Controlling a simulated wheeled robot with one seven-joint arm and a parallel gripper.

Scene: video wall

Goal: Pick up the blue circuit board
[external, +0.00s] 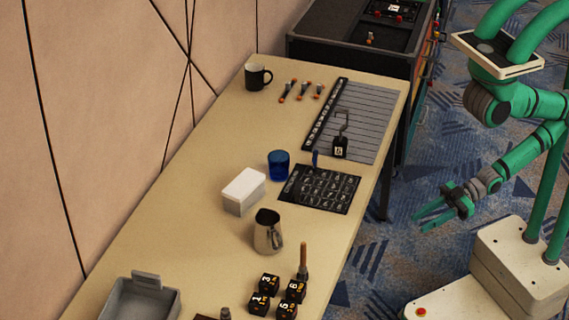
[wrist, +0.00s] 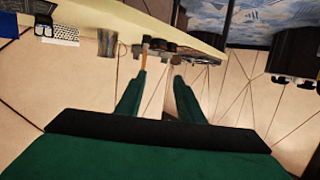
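I cannot clearly make out a blue circuit board. A small, thin blue piece (external: 315,159) stands upright at the back edge of the black gridded mat (external: 307,204) on the table in the external view; it is too small to identify. A blue cup (external: 278,165) stands just left of it. My gripper (external: 420,221) is off the table's right side, over the carpet, well away from these things. In the wrist view my gripper (wrist: 161,75) shows two green fingers apart with nothing held between them.
The long table (external: 190,205) also holds a white box (external: 243,192), a metal pitcher (external: 268,238), several black number blocks (external: 270,282), a grey tray (external: 135,303), a dark mug (external: 257,77) and a lined grey panel (external: 365,110). A black cabinet (external: 345,40) stands behind the table.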

